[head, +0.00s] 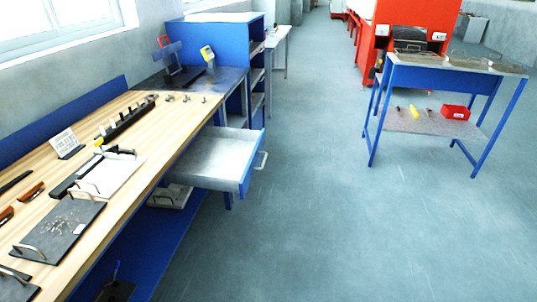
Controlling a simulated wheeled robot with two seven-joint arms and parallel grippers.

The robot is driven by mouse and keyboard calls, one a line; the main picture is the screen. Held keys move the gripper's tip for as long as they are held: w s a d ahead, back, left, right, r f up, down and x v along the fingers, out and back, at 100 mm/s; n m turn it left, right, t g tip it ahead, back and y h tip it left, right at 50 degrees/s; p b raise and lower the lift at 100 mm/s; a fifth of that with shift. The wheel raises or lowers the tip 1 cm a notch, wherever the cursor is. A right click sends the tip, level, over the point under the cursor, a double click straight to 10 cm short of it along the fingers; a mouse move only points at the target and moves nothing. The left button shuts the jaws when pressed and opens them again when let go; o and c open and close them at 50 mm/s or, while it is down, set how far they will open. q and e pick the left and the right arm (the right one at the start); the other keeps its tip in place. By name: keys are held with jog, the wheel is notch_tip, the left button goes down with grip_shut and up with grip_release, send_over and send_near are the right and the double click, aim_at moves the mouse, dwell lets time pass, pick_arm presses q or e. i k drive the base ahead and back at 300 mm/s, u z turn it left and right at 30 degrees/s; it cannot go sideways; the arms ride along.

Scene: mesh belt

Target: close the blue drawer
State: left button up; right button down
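The blue drawer (246,172) is pulled out from under the long wooden workbench (150,147) in the head view. Its blue front faces right and carries a pale bar handle (262,161). The inside is bare grey metal, and I see nothing in it. Neither of my grippers shows in the head view.
Tools, trays and a small white sign (66,143) lie on the workbench. A blue shelf unit (238,50) stands behind the drawer. A blue-framed table (440,75) stands at the right, with a red machine (410,30) behind it. The floor right of the drawer is clear.

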aim_at(223, 159)
jog(key=z, duration=0.4)
jog(key=i, duration=1.65)
jog(key=u, duration=1.55)
